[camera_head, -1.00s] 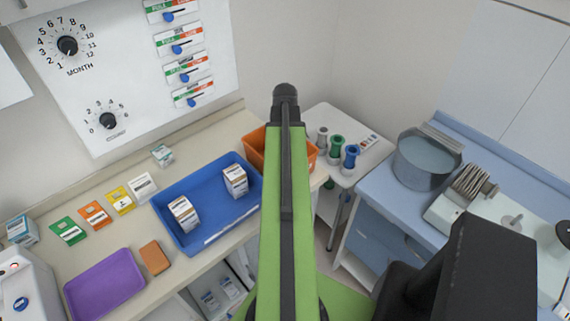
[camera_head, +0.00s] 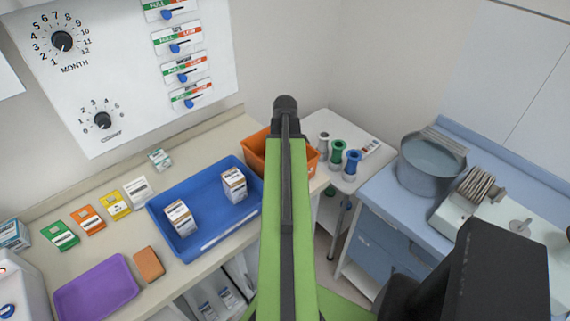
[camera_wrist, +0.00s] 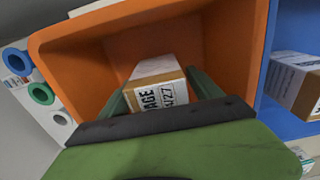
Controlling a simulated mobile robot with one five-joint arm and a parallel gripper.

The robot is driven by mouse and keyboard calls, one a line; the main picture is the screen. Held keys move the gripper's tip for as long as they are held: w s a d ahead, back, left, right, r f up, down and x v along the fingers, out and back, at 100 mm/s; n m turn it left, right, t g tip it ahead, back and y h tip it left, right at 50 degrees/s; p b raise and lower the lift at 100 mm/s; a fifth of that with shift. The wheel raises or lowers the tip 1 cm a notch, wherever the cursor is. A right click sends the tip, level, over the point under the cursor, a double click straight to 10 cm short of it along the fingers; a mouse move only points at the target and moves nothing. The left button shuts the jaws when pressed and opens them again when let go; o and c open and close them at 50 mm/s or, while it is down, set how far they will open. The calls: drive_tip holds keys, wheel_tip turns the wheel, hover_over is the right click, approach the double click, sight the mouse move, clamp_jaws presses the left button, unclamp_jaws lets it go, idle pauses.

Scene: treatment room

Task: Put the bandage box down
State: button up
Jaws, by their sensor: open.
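The bandage box (camera_wrist: 158,75), white and brown with dark print, is inside the orange bin (camera_wrist: 80,70) in the wrist view. My gripper (camera_wrist: 162,92) reaches into the bin, its green fingers open on either side of the box. Whether a finger still touches the box, and how its underside rests, I cannot tell. In the head view the orange bin (camera_head: 252,146) stands at the right end of the counter, partly behind my arm. My gripper and the box in the bin are hidden there.
A blue tray (camera_head: 215,243) with two similar boxes (camera_head: 181,218) (camera_head: 234,185) is left of the bin. A purple tray (camera_head: 97,290), an orange-brown block (camera_head: 149,264) and several coloured packets lie farther left. A white stand with blue and green rolls (camera_head: 352,163) is right of the bin.

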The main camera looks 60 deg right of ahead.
wheel_tip(320, 180, up, 13)
drive_tip(key=p, duration=1.2)
drive_tip(key=shift+f+p, duration=0.2)
drive_tip(key=shift+p, duration=0.1)
drive_tip(key=shift+f, duration=0.1)
